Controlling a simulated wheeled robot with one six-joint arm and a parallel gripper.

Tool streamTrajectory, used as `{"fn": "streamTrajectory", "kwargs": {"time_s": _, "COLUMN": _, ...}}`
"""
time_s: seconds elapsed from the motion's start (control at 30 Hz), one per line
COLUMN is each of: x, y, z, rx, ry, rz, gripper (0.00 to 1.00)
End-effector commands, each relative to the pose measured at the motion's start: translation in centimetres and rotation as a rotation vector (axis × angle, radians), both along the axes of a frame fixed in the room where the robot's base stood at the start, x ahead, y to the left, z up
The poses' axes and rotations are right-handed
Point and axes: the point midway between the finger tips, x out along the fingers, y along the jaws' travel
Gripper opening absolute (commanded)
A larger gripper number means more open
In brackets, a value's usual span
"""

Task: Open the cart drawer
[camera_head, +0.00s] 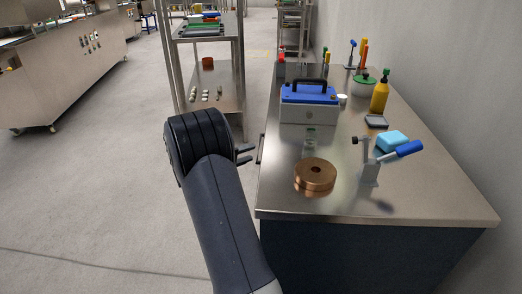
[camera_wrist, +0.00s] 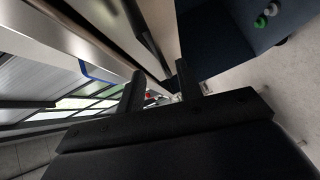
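The cart (camera_head: 345,245) stands at the right, with a steel top and a dark blue body. A dark handle (camera_head: 261,149) sticks out from its left side, just below the top edge; it is mostly seen edge-on. My gripper (camera_head: 246,154) is just left of this handle, pointing at it, with a small gap seen between them. In the wrist view my gripper (camera_wrist: 160,88) shows two fingers apart with nothing clearly held between them. The drawer front faces away from the head camera, so I cannot tell how far it is out.
On the cart top are a blue-lidded box (camera_head: 309,103), a copper disc (camera_head: 315,174), a blue-handled device (camera_head: 372,172), a yellow bottle (camera_head: 380,92) and a light-blue block (camera_head: 392,141). A steel shelf rack (camera_head: 240,75) stands behind.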

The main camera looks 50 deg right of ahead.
Motion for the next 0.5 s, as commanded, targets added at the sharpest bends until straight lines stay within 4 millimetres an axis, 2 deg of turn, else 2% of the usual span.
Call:
{"fn": "streamTrajectory", "kwargs": {"time_s": 0.1, "x": -0.3, "y": -2.3, "z": -0.4, "rx": 0.001, "ry": 0.0, "rz": -0.004, "gripper": 0.34}}
{"fn": "streamTrajectory", "kwargs": {"time_s": 0.23, "x": -0.5, "y": -4.1, "z": -0.6, "rx": -0.001, "ry": 0.001, "rz": -0.002, "gripper": 0.34}}
{"fn": "streamTrajectory", "kwargs": {"time_s": 0.5, "x": -0.6, "y": -5.5, "z": -0.8, "rx": 0.0, "ry": 0.001, "rz": 0.001, "gripper": 0.34}}
